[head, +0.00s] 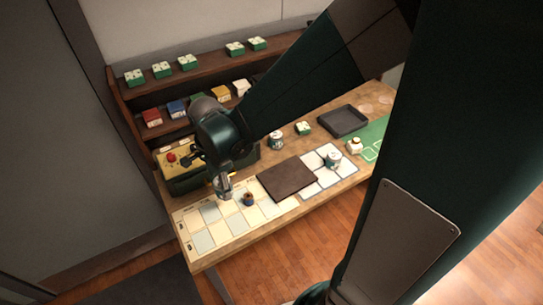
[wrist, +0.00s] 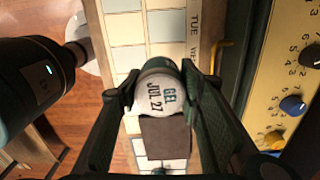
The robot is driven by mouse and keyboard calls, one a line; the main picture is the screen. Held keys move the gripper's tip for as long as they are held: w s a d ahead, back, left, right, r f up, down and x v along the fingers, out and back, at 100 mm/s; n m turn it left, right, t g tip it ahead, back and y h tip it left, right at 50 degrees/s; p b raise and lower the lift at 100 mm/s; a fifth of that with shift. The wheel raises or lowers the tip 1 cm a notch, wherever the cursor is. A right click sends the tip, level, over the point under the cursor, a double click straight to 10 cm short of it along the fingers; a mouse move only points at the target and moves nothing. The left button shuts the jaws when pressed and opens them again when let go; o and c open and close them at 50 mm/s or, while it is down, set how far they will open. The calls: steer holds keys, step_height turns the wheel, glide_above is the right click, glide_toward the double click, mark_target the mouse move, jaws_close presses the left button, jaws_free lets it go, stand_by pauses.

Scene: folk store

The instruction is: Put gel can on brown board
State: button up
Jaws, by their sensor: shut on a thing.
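The gel can (wrist: 161,93), with a white lid marked "GEL JUL 27", is between the fingertips of my gripper (wrist: 161,92) in the wrist view. My gripper is shut on it. In the head view my gripper (head: 223,186) is over the pale gridded mat, left of the brown board. The can's body is mostly hidden there, and I cannot tell whether it touches the mat. The brown board (head: 288,178) is a flat dark square lying on the table, and its top looks bare. Part of the board (wrist: 166,138) shows beyond the can in the wrist view.
A box with a yellow knobbed panel (head: 177,159) stands behind my gripper. A black tray (head: 344,122) lies further right.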

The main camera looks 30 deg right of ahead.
steer(key=w+d+r+p, duration=0.1)
steer(key=w+d+p, duration=0.1)
steer(key=d, duration=0.9)
steer(key=p, duration=0.2)
glide_above(287, 177)
steer(key=shift+w+d+r+m, duration=0.1)
steer(key=shift+r+m, duration=0.3)
steer(key=shift+f, duration=0.15)
steer(key=shift+f, duration=2.8)
steer(key=shift+f+b, duration=0.4)
steer(key=shift+f, duration=1.7)
steer(key=shift+f, duration=0.1)
